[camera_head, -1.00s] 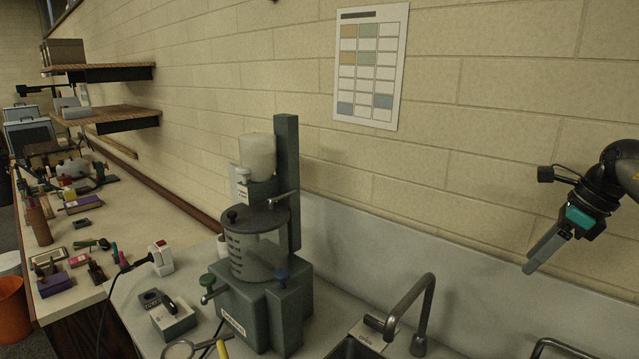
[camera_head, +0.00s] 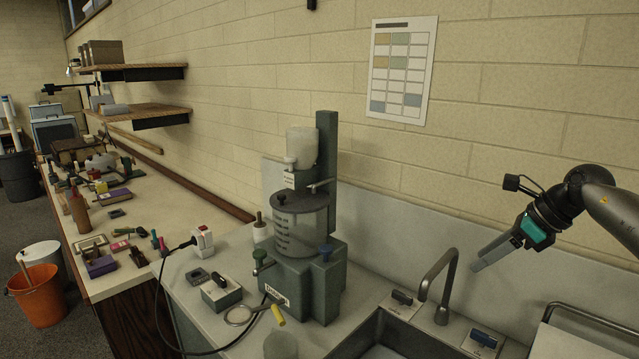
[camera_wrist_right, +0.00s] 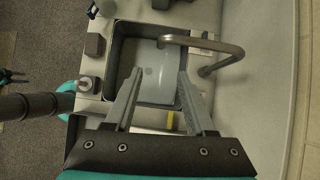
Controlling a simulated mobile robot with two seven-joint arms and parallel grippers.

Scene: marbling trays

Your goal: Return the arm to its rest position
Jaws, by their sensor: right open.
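My right arm (camera_head: 590,190) comes in from the right edge of the head view. My right gripper (camera_head: 478,268) hangs above the counter, just right of the tap over the sink, tilted down to the left. In the right wrist view its two fingers (camera_wrist_right: 153,82) stand apart with nothing between them. The sink basin (camera_wrist_right: 122,58) and the tap (camera_wrist_right: 205,42) lie below and beyond the fingers. The gripper is empty and appears clear of the tap. My left gripper is not in the head view.
A grey-green machine (camera_head: 300,285) with a clear cylinder stands left of the tap (camera_head: 442,280). A metal rail (camera_head: 590,318) is at lower right. The long workbench (camera_head: 165,205) holds several small tools. An orange bucket (camera_head: 38,300) stands on the floor. The wall beside the gripper is close.

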